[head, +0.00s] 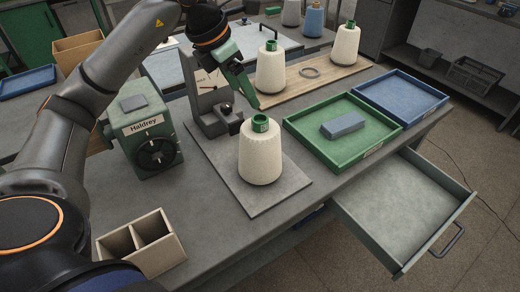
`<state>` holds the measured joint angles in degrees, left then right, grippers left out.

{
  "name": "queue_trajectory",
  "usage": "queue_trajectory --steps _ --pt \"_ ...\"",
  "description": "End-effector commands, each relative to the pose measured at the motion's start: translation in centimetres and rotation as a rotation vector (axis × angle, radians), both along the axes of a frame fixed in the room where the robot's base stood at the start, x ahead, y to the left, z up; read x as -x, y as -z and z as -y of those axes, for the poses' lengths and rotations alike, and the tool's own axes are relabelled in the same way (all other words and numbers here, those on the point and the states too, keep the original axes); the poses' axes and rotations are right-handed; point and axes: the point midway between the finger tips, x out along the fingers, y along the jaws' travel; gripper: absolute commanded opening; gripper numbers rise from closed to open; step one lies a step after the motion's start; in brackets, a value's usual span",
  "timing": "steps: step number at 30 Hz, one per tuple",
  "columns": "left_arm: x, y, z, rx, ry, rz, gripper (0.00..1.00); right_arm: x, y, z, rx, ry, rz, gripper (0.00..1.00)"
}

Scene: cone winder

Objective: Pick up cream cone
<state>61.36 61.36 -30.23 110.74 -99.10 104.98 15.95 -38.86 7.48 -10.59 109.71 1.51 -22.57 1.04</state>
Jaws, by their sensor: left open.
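A cream cone (262,160) with a green top stands upright on a grey mat (205,150) at the middle of the bench. My left gripper (252,100), with green fingers, is open and empty, above and behind the front cone's top. It looks close to the top, but I cannot tell the exact gap. My right gripper is not in view.
A green tray (300,138) with a grey block (343,124) and a blue tray (440,98) lie to the right. An open drawer (462,208) juts out below. A green machine (143,138) and a divided box (172,247) stand left. A grey winder stand (212,122) is behind the cone.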

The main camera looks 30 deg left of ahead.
Motion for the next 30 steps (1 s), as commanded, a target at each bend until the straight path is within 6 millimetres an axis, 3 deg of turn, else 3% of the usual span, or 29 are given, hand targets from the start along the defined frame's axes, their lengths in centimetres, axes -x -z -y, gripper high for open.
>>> queue_trajectory --steps 3,11,18,28,30 --pt "-0.7 1.9 0.3 0.001 0.001 -0.003 0.82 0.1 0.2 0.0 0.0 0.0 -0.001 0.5" --pt "-1.3 3.8 0.9 0.002 0.002 -0.003 0.82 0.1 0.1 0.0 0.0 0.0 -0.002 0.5" --pt "-2.5 6.9 1.7 0.003 0.0 -0.002 0.82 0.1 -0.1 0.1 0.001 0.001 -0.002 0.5" --pt "-2.8 7.6 1.8 0.002 0.002 0.001 0.82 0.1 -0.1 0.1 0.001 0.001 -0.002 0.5" --pt "-2.8 7.6 1.8 0.002 0.001 0.001 0.75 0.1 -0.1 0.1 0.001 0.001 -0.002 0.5"
